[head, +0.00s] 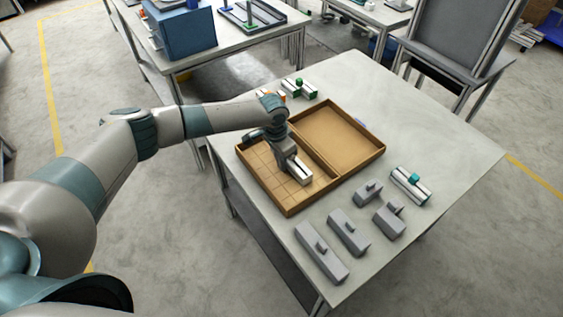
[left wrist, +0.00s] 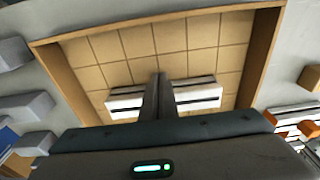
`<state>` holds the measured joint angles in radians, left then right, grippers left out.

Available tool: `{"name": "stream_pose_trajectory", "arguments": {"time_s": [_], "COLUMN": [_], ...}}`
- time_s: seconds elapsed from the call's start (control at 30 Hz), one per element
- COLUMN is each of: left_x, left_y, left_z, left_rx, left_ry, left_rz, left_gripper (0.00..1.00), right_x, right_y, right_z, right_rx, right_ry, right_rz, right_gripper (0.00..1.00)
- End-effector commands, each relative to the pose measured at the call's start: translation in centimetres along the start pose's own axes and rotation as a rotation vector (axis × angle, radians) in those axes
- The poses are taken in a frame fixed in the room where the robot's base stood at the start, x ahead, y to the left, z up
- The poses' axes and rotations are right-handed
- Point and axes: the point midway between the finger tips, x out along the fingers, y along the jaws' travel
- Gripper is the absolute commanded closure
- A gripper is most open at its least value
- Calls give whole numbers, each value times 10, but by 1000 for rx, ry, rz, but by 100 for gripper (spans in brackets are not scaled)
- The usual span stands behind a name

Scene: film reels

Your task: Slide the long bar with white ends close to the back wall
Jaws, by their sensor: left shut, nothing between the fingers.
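The long bar with white ends (head: 301,170) lies on the gridded floor of the left compartment of the wooden tray (head: 290,209). It has white and dark stripes. In the left wrist view the white ends (left wrist: 125,101) show on both sides of my fingers, which hide its middle. My left gripper (head: 287,163) is shut and empty, pointing down into this compartment at the bar. Its fingers also show in the left wrist view (left wrist: 157,98); I cannot tell whether they touch the bar. The tray wall (left wrist: 150,24) lies across the top there. My right gripper is not in view.
The tray's other compartment (head: 333,137) is empty. Several grey knobbed blocks (head: 320,251) and a striped bar with a teal knob (head: 411,186) lie at the front and right. A green-knobbed striped piece (head: 299,89) lies beyond the tray.

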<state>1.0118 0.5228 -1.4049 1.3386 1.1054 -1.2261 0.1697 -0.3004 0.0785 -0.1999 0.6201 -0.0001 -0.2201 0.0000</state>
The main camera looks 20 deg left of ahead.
Motion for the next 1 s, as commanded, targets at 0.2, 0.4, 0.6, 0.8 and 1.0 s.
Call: {"name": "stream_pose_trajectory", "arguments": {"time_s": [0.2, 0.4, 0.6, 0.8, 1.0], "left_x": [0, 0, 1, 2, 3], "left_y": [0, 0, 0, 0, 0], "left_z": [0, 0, -3, -10, -16], "left_rx": [0, 0, 0, 0, 0], "left_ry": [0, 0, 0, 1, 2], "left_rz": [0, 0, 0, -1, 0], "left_gripper": [100, 100, 100, 100, 100], "right_x": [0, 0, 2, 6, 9], "right_y": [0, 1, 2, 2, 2], "right_z": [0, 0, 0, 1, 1], "right_rx": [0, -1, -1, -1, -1], "right_ry": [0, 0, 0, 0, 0], "right_rz": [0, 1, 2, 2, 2], "right_gripper": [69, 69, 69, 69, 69]}}
